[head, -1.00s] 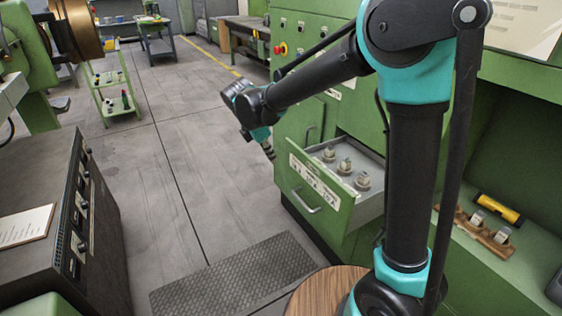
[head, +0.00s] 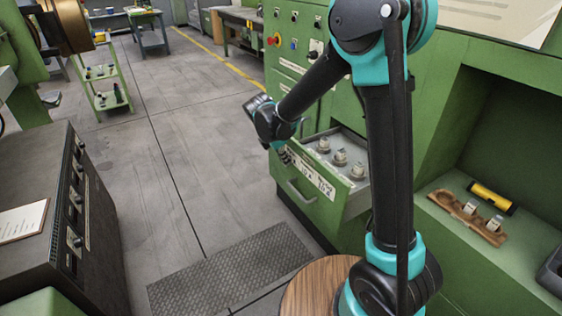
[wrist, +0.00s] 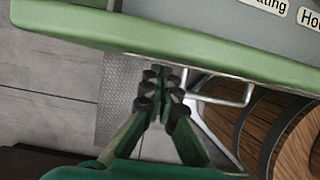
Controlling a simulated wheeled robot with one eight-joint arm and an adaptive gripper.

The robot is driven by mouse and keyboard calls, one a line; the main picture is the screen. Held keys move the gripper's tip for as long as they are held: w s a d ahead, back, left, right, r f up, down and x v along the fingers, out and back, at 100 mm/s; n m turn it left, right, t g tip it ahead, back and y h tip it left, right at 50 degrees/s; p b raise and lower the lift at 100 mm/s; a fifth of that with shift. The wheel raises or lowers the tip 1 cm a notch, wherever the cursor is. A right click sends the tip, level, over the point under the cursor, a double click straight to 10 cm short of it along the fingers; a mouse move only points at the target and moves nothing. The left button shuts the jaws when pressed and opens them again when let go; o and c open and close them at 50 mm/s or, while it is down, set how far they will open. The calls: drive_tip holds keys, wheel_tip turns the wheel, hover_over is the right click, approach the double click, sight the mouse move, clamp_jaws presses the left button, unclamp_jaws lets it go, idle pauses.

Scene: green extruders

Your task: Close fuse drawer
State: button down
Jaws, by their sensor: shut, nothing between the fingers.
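The fuse drawer (head: 330,208) is pulled open from the green machine cabinet, with several white-topped fuses (head: 340,157) inside. Its metal handle (head: 302,193) is on the front face. My gripper (head: 284,153) is at the upper left of the drawer front, its tips partly hard to make out against it. In the wrist view, my gripper (wrist: 163,80) has its fingers together and empty, just outside the green drawer edge (wrist: 150,38). The handle (wrist: 222,92) shows to the right of the fingers. I cannot tell whether the fingertips touch the drawer.
A dark control box (head: 75,225) stands at the left. A ribbed metal plate (head: 230,268) lies on the floor before the cabinet. A wooden fuse holder and yellow tool (head: 490,197) lie in the right recess. The grey floor (head: 180,150) between is clear.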

drive_tip(key=w+d, duration=0.3)
drive_tip(key=d, duration=0.2)
drive_tip(key=w+d, duration=0.4)
drive_tip(key=d, duration=0.1)
drive_tip(key=w+d, duration=0.3)
drive_tip(key=d, duration=0.1)
drive_tip(key=shift+w+d, duration=0.4)
drive_tip(key=shift+s+a, duration=0.1)
